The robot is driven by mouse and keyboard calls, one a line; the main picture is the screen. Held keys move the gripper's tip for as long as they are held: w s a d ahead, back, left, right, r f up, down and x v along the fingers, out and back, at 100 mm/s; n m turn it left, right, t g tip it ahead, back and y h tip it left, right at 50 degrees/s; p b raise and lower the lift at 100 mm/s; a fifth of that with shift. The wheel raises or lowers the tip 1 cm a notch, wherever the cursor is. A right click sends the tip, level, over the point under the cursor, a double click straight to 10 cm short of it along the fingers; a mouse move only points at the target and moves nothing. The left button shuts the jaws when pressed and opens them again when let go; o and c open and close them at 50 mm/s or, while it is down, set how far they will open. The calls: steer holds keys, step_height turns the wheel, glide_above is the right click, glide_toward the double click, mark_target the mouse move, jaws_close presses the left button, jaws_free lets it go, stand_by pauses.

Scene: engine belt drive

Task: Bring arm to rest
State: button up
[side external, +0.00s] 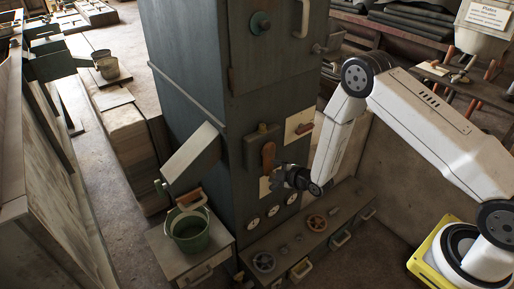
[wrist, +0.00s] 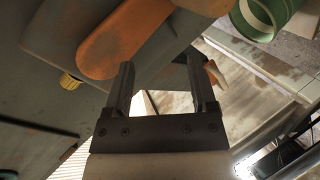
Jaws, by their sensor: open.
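My white arm reaches in from the right in the side view, and my gripper (side external: 275,178) is close to the front of the tall dark cabinet (side external: 190,90). It is just below and beside an orange-brown lever (side external: 268,156) on the cabinet. In the wrist view, my gripper (wrist: 161,85) is open, with two dark fingers apart and nothing held between them. The orange lever (wrist: 120,38) lies beyond the fingertips at the upper left; I cannot tell whether they touch. A smaller orange part (wrist: 213,72) shows partly behind the right finger.
A green bucket (side external: 188,234) stands on a small table left of the gripper; it also shows in the wrist view (wrist: 262,14). A grey box (side external: 190,152) juts from the cabinet.

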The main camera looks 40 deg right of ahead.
steer(key=s+r+m+g+h, duration=0.1)
steer(key=s+r+m+g, duration=0.5)
steer(key=r, duration=0.6)
steer(key=s+r+m+g, duration=0.2)
steer(key=s+r+m, duration=0.1)
steer(key=s, duration=0.6)
steer(key=s+r+m+g, duration=0.2)
steer(key=s+r+m, duration=0.2)
steer(key=s, duration=0.5)
steer(key=shift+d+g, duration=0.25)
steer(key=shift+g, duration=0.15)
steer(key=shift+w+r, duration=0.1)
